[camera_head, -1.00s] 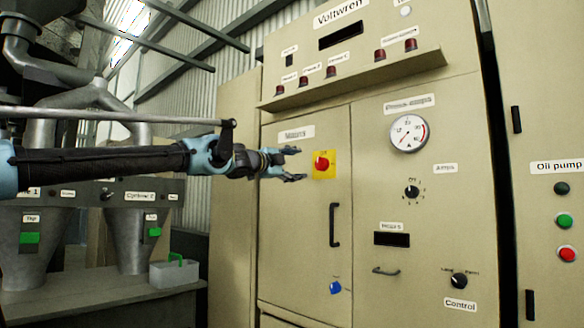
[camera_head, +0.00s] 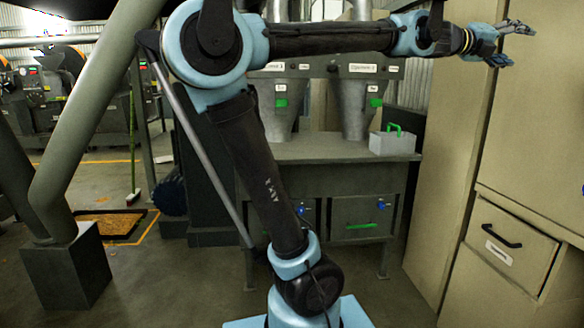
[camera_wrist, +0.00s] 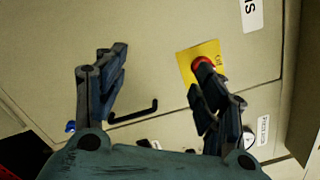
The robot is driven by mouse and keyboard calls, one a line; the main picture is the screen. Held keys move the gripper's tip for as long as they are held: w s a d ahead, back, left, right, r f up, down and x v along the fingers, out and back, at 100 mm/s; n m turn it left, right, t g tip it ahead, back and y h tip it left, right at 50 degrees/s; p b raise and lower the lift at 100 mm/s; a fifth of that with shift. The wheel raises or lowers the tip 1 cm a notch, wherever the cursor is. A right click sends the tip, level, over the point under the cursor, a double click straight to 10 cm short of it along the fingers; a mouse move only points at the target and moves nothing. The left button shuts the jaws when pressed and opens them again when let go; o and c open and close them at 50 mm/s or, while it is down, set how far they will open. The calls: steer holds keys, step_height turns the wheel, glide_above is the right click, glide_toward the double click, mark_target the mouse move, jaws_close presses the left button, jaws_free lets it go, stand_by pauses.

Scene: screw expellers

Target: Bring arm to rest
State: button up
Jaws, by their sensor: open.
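My arm reaches up from its blue base and then out to the right in the head view. My gripper (camera_head: 518,45) is at the upper right, its dark fingers spread and empty, in front of the beige cabinet (camera_head: 455,160). In the wrist view my gripper (camera_wrist: 157,78) shows its two fingers wide apart with nothing between them. A red button (camera_wrist: 204,66) on a yellow plate (camera_wrist: 186,62) lies beyond the right finger, which overlaps it in the picture. I cannot tell whether they touch.
A dark door handle (camera_wrist: 134,113) lies beyond the fingers. A bench (camera_head: 330,150) with hoppers and a grey box with a green handle (camera_head: 392,142) stands behind my arm. A drawer (camera_head: 510,245) is at lower right. A thick pipe (camera_head: 85,130) stands left.

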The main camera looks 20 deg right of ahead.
steer(key=w+a+f+m+t+y, duration=0.25)
steer(key=w+a+f+m, duration=0.35)
steer(key=a+f, duration=0.4)
steer(key=w+a+f+m+t+y, duration=0.1)
steer(key=w+a+f+m+y, duration=0.2)
steer(key=w+a+f+m, duration=0.65)
steer(key=w+a+f+m+t+y, duration=0.25)
steer(key=a+f, duration=0.55)
steer(key=f, duration=0.5)
steer(key=s+a+f+m+y, duration=0.2)
steer(key=a+f+m+y, duration=0.1)
steer(key=a+f, duration=0.5)
steer(key=s+a+f+m+g+y, duration=0.1)
steer(key=s+a+f+m+y, duration=0.1)
steer(key=a+f, duration=0.7)
steer(key=s+a+f+m+y, duration=0.3)
steer(key=a+f, duration=0.5)
steer(key=a, duration=0.6)
steer(key=shift+a+f+m+g+y, duration=0.2)
steer(key=shift+a+m+g+y, duration=0.15)
steer(key=shift+m+y, duration=0.65)
steer(key=shift+c, duration=0.6)
